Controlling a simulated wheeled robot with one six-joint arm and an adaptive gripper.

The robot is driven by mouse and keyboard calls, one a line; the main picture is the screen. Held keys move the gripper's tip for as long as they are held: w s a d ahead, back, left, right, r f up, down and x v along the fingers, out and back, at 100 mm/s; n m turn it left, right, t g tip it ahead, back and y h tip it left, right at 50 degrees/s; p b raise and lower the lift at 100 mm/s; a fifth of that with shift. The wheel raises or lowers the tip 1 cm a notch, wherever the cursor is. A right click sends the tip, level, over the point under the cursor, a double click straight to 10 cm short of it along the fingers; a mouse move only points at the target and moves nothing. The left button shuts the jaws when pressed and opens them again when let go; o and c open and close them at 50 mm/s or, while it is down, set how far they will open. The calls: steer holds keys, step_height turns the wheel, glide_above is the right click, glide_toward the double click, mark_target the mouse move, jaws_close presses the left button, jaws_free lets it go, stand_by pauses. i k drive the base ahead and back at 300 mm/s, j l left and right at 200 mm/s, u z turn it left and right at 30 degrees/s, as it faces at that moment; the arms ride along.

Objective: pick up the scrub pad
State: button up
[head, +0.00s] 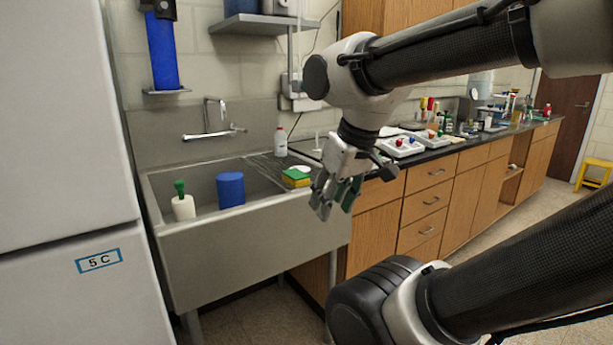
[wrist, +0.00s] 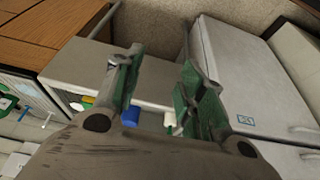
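The scrub pad (head: 296,178), yellow with a green top, lies at the right end of the steel sink, near its front rim. A small white object rests beside or on its far edge. In the wrist view a small yellow patch (wrist: 88,101), apparently the pad, shows left of the fingers, partly cut off by my gripper body. My gripper (head: 335,196) hangs to the right of the pad in the picture, pointing down, in front of the sink's right edge. In the wrist view the green-padded fingers of my gripper (wrist: 160,72) are apart with nothing between them.
The sink (head: 220,250) also holds a blue cylinder (head: 230,189) and a white holder with a green-handled brush (head: 183,207). A white bottle (head: 280,142) stands behind, with a faucet (head: 210,130) on the wall. A white cabinet (head: 60,150) is at left; a cluttered dark counter (head: 440,150) at right.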

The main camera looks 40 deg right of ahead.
mark_target(296, 178)
steer(key=i+l+z, duration=0.2)
steer(key=i, duration=0.15)
steer(key=i+l+z, duration=0.2)
steer(key=i, duration=0.15)
steer(key=i+l+z, duration=0.2)
steer(key=i, duration=0.2)
steer(key=k+j, duration=0.05)
steer(key=j, duration=0.05)
